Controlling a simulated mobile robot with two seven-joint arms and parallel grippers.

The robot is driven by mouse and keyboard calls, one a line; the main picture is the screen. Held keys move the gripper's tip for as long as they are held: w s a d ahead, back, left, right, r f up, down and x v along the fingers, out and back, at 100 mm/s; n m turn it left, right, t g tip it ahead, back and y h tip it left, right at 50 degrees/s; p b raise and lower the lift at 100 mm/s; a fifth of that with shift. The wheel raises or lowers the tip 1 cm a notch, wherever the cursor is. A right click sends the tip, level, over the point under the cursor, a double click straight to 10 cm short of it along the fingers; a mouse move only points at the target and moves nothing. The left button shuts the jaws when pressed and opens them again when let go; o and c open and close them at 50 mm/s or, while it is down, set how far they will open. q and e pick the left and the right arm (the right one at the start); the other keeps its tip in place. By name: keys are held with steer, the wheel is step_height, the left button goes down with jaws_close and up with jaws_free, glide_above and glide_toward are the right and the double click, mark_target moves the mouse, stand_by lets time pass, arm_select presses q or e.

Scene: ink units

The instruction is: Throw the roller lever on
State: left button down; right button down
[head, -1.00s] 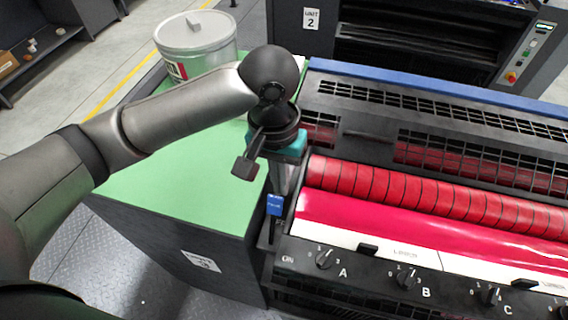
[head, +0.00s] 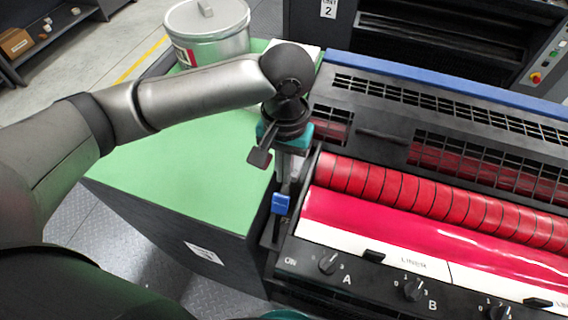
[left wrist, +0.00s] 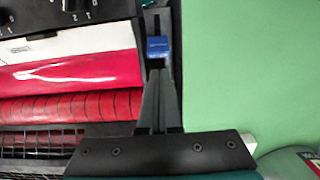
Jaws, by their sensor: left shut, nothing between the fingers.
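The roller lever has a blue grip (head: 281,203) and stands in a dark slot at the left end of the press's control panel. An ON label (head: 291,261) sits at the slot's near end. In the left wrist view the blue grip (left wrist: 158,47) shows just beyond my fingertips. My left gripper (head: 284,183) points down at the slot, on the far side of the grip. Its fingers (left wrist: 158,75) are shut with nothing between them. I cannot tell whether they touch the lever. My right gripper is not in view.
Knob A (head: 328,262) and knob B (head: 412,289) are right of the slot. Red rollers (head: 420,195) and a black grille (head: 450,115) lie behind them. A green-topped cabinet (head: 170,180) on the left has bare space and a metal can (head: 210,35) at its back.

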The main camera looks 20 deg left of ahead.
mark_target(278, 220)
arm_select(q)
step_height(278, 220, down, 6)
steer(key=shift+s+r+b, duration=0.1)
steer(key=shift+s+b, duration=0.05)
steer(key=shift+b, duration=0.25)
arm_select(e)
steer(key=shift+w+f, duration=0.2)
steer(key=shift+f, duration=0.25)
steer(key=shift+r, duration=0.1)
